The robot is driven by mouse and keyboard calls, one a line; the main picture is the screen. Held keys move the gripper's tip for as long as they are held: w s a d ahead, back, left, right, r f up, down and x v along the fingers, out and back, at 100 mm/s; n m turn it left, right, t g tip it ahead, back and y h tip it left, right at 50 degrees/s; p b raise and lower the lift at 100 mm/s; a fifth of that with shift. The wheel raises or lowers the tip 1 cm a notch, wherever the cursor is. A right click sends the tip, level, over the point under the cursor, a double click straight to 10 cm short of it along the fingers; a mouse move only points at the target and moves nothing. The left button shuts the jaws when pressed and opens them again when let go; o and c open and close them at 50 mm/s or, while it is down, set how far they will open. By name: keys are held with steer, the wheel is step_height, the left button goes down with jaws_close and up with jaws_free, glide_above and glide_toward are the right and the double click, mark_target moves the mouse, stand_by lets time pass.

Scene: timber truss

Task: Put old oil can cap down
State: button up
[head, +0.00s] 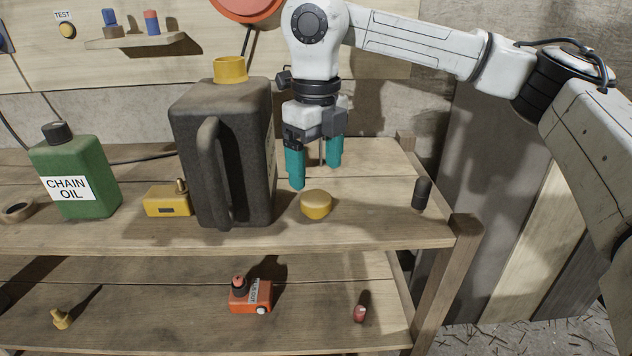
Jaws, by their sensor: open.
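A yellow cap (316,204) lies on the upper shelf of the wooden bench, just right of a large dark oil can (222,150). The can stands upright with a side handle and a yellow neck (230,69) on top. My gripper (316,176) has teal fingers that point down and stand apart. It is open and empty, a little above and behind the yellow cap in the picture. I see no contact between the fingers and the cap.
The upper shelf (372,232) also holds a green chain oil can (75,172), a small yellow box (168,201) and a black cylinder (422,194). An orange device (250,295) sits on the lower shelf. The upper shelf is clear between the cap and the black cylinder.

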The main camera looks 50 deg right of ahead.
mark_target(316, 197)
step_height(316, 197, up, 6)
steer(key=shift+r, duration=0.1)
stand_by(1.4)
